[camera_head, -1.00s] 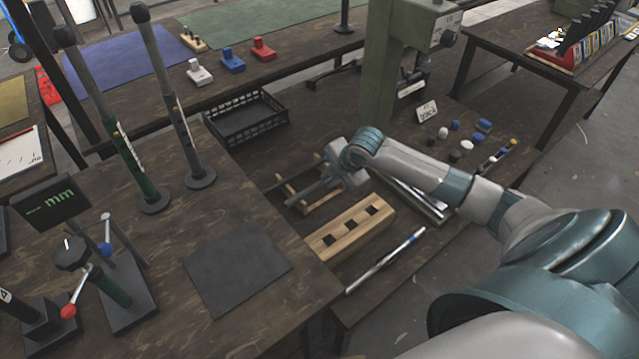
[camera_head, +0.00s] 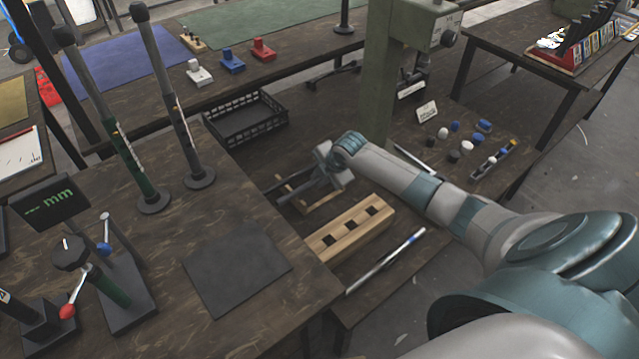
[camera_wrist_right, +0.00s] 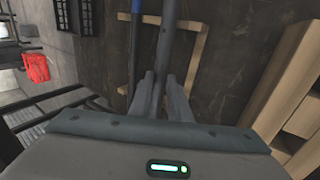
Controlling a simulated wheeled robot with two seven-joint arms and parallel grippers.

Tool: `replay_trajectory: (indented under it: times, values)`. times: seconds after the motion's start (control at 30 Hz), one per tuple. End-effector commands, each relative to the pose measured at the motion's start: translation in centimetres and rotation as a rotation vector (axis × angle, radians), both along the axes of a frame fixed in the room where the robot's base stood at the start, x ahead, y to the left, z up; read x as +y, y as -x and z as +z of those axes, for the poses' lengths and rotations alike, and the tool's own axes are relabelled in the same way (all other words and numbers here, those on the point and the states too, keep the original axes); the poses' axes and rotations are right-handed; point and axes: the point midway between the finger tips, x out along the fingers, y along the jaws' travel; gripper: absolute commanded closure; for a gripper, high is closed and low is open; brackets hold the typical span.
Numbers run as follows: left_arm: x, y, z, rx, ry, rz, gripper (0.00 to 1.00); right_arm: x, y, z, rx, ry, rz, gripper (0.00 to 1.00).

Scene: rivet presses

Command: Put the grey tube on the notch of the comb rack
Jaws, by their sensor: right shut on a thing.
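The comb rack (camera_head: 318,204) is a light wooden frame on the low bench in the head view, partly hidden by my right gripper. It also shows in the wrist view (camera_wrist_right: 188,68). My right gripper (camera_head: 308,190) is over the rack; in the wrist view its fingers (camera_wrist_right: 161,85) are shut on the grey tube (camera_wrist_right: 167,35). The tube points away from me and crosses in front of the rack's far bar. I cannot tell whether it touches the rack. A thin dark blue rod (camera_wrist_right: 135,45) lies left of the tube, across the rack. My left gripper is not in view.
A wooden block with square holes (camera_head: 330,243) stands close in front of the rack. A silver rod with a blue part (camera_head: 385,262) lies beside it. A black crate (camera_head: 245,122) is behind left, and the green press column (camera_head: 378,90) rises behind.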

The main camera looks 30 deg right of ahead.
Motion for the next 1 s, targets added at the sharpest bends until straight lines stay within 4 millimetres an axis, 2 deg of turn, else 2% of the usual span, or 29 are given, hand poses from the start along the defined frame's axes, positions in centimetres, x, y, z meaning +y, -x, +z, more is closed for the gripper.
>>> replay_trajectory:
  times: [0.1,0.2,0.57,0.6,0.67,1.0]
  values:
    - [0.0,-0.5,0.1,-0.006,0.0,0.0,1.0,0.0,0.0,-1.5,0.0,-0.002,-0.001,1.0]
    - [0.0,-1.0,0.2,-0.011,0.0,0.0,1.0,0.0,0.0,-2.2,-0.001,0.0,0.0,1.0]
    - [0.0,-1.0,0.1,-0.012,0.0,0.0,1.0,0.0,0.0,-2.5,-0.001,0.001,0.0,1.0]
    - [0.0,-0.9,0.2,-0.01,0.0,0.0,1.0,0.0,0.0,-2.5,-0.001,0.001,0.0,0.76]
    - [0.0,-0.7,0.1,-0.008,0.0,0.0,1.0,0.0,0.0,-2.5,-0.001,0.0,0.001,0.65]
    - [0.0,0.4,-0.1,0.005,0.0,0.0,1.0,0.0,0.0,-2.4,0.0,0.001,0.0,0.65]
